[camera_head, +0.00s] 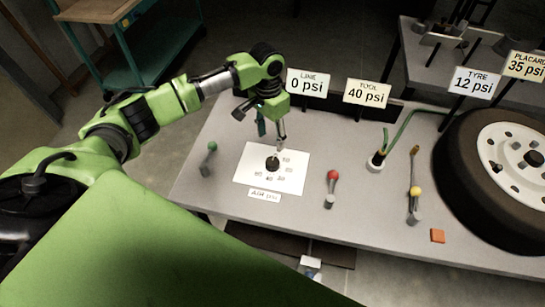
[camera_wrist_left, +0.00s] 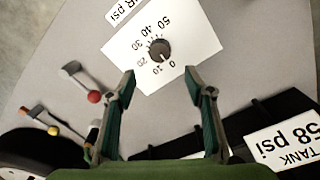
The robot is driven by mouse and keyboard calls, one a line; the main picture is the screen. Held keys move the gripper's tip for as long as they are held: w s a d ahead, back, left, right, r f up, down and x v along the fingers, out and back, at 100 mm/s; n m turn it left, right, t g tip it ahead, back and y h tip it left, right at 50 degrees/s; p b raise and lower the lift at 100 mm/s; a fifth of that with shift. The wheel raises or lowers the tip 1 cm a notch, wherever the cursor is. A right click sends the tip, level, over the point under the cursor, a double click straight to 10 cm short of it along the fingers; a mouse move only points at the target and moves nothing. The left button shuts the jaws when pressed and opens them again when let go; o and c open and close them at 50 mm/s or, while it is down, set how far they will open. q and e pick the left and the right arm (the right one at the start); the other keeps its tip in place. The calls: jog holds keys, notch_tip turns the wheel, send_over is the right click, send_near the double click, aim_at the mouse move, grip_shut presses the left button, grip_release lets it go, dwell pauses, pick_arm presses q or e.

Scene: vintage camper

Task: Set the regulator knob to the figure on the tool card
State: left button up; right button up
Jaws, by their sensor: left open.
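The regulator knob (camera_head: 272,163) is dark and round, on a white dial plate (camera_head: 295,181) on the grey bench. In the left wrist view the knob (camera_wrist_left: 160,50) sits amid figures from 0 to 50. A small light mark on it seems to face the low end near 0 and 10, too small to read surely. The tool card (camera_head: 367,93) at the bench's back reads 40 psi. My left gripper (camera_head: 272,133) is open above the dial plate. Its fingertips (camera_wrist_left: 159,84) are apart and short of the knob in the wrist view. My right gripper is not in view.
Cards for line (camera_head: 307,83), tyre (camera_head: 474,82) and placard (camera_head: 525,66) stand behind. A tank card (camera_wrist_left: 293,143) reads 58 psi.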

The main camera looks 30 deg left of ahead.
aim_at(272, 161)
pick_arm(q)
jog(key=f, duration=0.3)
jog(key=f+p, duration=0.1)
jog(key=f, duration=0.7)
jog(key=shift+s+d+f+p, duration=0.1)
jog(key=shift+d+p, duration=0.2)
jog(key=shift+p, duration=0.05)
jog(key=c, duration=1.1)
